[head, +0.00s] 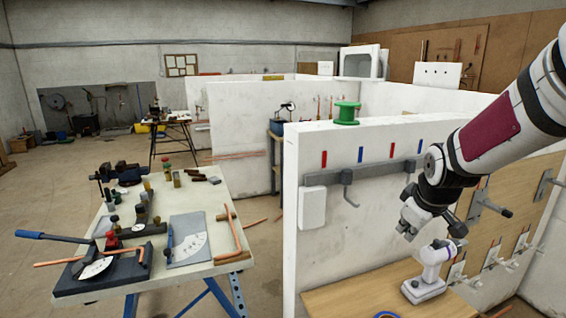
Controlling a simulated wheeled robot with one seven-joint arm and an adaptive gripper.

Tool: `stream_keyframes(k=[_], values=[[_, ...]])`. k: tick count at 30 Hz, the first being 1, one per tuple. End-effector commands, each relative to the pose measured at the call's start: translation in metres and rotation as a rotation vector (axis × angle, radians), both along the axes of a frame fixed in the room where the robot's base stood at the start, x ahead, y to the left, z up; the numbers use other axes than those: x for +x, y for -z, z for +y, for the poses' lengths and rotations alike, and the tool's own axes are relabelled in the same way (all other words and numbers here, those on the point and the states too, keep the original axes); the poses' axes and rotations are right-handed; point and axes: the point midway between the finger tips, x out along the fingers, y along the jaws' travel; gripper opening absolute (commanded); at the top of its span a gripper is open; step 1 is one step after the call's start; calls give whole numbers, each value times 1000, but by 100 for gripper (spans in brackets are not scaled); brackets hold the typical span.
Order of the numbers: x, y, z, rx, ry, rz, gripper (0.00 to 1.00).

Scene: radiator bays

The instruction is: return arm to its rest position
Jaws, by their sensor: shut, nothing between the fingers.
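My arm (510,115) comes in from the upper right, over the white partition and the wooden bench. My gripper (407,232) hangs at its lower end, pointing down in front of the partition's face. It is shut, and I see nothing held in it. Just below and to its right, a white and dark tool-like object (432,262) stands on the wooden bench (350,296). In this view the gripper lies close to that object. I cannot tell whether they touch.
The white partition (290,220) carries a grey rail (325,178) with a hook, and a green spool (346,112) on top. Valves and brackets (490,208) stick out from the wooden panel at right. A workbench (215,200) with tools and copper pipe stands at left. Floor between is mostly clear.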

Motion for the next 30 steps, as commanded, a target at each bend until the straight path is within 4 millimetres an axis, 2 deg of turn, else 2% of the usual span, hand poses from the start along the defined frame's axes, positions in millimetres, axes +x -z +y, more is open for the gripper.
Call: stream_keyframes(k=[1, 3, 9, 15, 21, 25, 30], values=[[-16, -16, 10, 2, 25, -2, 0], [-38, -33, 20, 17, 69, 0, 0], [-107, -70, 48, 80, 200, -1, 0], [-179, -91, 71, 180, 328, -7, 0], [-244, -96, 86, 296, 430, 1, 0], [-269, -94, 92, 349, 469, 11, 0], [-281, -91, 94, 375, 490, 19, 0]])
